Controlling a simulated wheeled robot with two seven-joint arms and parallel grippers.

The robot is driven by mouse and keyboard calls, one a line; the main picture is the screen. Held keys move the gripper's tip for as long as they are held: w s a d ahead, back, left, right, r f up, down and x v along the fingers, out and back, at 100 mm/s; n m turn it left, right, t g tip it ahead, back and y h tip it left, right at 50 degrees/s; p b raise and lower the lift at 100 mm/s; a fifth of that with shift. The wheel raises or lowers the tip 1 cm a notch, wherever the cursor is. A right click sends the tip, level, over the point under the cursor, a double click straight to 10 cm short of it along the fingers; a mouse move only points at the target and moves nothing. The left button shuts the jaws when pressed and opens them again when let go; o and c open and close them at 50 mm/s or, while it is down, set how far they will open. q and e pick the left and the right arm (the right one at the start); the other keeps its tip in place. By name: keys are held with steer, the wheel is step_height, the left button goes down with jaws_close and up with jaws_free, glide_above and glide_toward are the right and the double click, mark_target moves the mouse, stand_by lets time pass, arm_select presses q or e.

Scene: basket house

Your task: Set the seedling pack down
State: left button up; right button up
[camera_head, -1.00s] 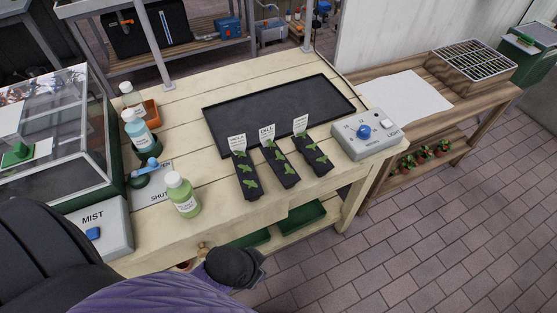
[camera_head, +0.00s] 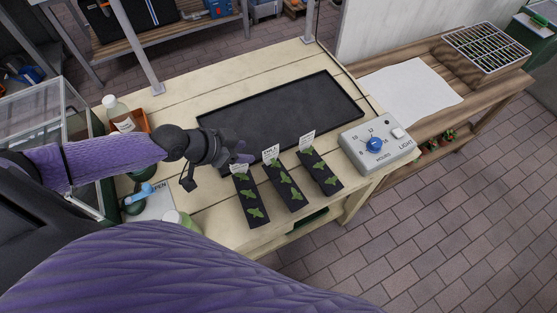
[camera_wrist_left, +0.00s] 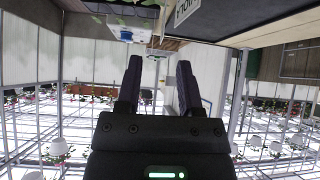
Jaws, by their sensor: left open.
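Three black seedling packs with small green seedlings and white labels lie side by side on the cream bench: a left pack (camera_head: 251,200), a middle pack (camera_head: 284,183) and a right pack (camera_head: 320,172). They lie in front of the empty black tray (camera_head: 285,110). My left gripper (camera_head: 240,153) is open and empty, just above and behind the left pack's label. In the left wrist view its two fingers (camera_wrist_left: 160,78) are apart with nothing between them. Part of a white label (camera_wrist_left: 186,10) shows at the top of that view. My right gripper is not in view.
A grey timer box (camera_head: 378,145) with a blue knob stands right of the packs. A white bottle (camera_head: 117,112) stands at the left. The bench behind the tray is clear.

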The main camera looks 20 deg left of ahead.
mark_target(265, 151)
arm_select(q)
steer(key=shift+w+a+f, duration=0.25)
steer(key=shift+w+f, duration=0.05)
steer(key=shift+w, duration=0.3)
steer(key=b+x, duration=0.1)
steer(key=x, duration=0.3)
steer(key=b+x, duration=0.1)
steer(key=x, duration=0.4)
steer(key=shift+d+r+b, duration=0.2)
steer(key=shift+d+b, duration=0.2)
steer(key=shift+s, duration=0.1)
steer(key=shift+r, duration=0.1)
jaws_close()
